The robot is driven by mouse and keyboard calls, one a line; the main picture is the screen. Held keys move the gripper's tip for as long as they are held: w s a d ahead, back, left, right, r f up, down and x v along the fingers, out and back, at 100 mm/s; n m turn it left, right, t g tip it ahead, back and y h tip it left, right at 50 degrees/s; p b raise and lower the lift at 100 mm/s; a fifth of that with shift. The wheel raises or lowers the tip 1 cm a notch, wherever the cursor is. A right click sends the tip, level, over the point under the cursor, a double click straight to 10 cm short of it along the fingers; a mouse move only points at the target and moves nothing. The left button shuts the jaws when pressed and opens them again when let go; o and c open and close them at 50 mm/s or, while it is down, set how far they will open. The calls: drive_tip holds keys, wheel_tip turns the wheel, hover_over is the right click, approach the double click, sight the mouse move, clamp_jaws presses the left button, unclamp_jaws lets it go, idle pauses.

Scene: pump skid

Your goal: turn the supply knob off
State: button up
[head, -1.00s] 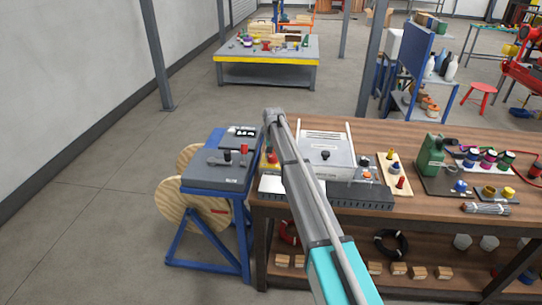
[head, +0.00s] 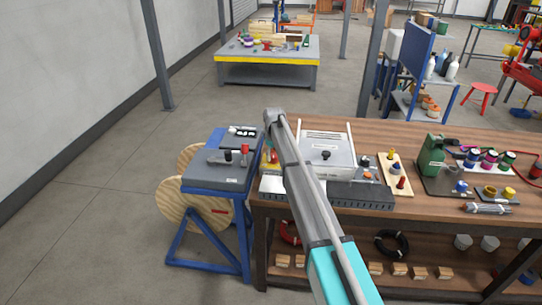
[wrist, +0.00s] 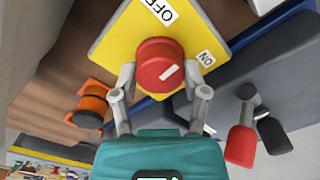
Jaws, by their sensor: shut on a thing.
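The red knob (wrist: 160,64) sits on a yellow plate (wrist: 112,45) in the wrist view. The plate carries an OFF label (wrist: 160,11) at its top and an ON label (wrist: 206,58) at the right. The white mark on the knob slants up to the right, more toward ON than OFF. My gripper (wrist: 160,82) has one finger on each side of the knob and is shut on it. In the head view, my arm hides most of the knob and the gripper; a bit of the yellow plate (head: 267,167) shows beside the arm.
A red-handled lever (wrist: 240,146) and a black-handled one (wrist: 273,134) stand close right of my gripper. An orange part (wrist: 92,103) is close on the left. A grey box (head: 327,150) is right of my arm on the wooden bench (head: 400,130).

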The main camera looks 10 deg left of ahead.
drive_tip(key=n, duration=0.4)
drive_tip(key=shift+s+n, duration=0.1)
drive_tip(key=shift+n, duration=0.2)
drive_tip(key=n, duration=0.3)
drive_tip(key=shift+d, duration=0.1)
drive_tip(key=shift+n, duration=0.4)
drive_tip(key=o, duration=1.1)
drive_tip(key=shift+o, duration=0.2)
